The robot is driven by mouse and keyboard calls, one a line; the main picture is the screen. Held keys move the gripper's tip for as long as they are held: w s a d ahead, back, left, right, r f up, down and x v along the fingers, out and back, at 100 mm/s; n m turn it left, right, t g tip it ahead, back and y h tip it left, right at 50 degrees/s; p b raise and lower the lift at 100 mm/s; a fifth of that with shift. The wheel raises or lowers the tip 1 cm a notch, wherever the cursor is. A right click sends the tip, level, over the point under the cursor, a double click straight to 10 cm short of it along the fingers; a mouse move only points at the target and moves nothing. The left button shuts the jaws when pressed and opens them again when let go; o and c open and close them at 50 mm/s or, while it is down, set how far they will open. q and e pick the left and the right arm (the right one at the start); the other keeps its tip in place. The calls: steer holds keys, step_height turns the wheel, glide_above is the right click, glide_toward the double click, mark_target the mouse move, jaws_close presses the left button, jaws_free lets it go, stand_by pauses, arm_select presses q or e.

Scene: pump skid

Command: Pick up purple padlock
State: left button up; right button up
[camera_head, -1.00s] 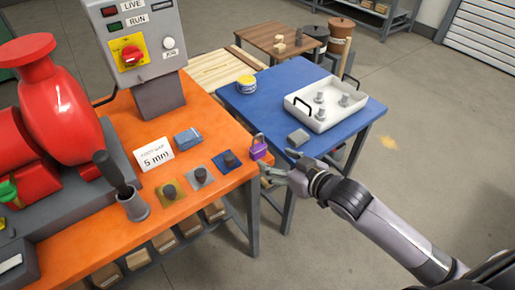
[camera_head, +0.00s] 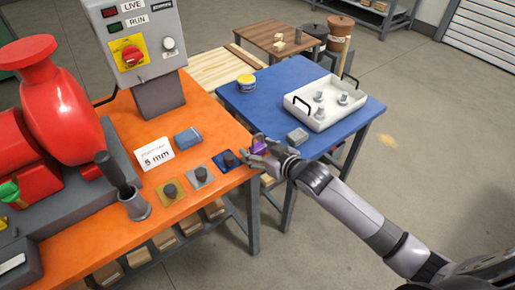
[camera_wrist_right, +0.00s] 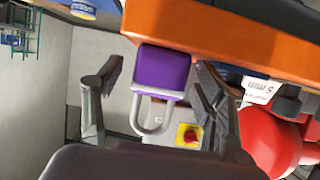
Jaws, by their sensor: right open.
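The purple padlock (camera_head: 259,148) stands at the right edge of the orange bench, partly hidden by my right gripper in the head view. In the right wrist view the padlock (camera_wrist_right: 162,70) shows its purple body and grey shackle. My right gripper (camera_head: 257,152) is open around it at the bench edge. In the right wrist view the gripper's fingers (camera_wrist_right: 152,88) stand on either side of the padlock, with a gap on the left; the right finger is closer to it. My left gripper is not in view.
The orange bench (camera_head: 190,215) holds a red pump (camera_head: 70,110), a control box (camera_head: 140,40), a grey cup with a tool (camera_head: 134,205) and several knobbed plates.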

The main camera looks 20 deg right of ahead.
mark_target(259, 146)
steer(key=shift+c, duration=0.4)
steer(key=c, duration=1.3)
steer(key=shift+o, duration=0.2)
step_height(259, 146, up, 20)
steer(key=shift+p, duration=0.35)
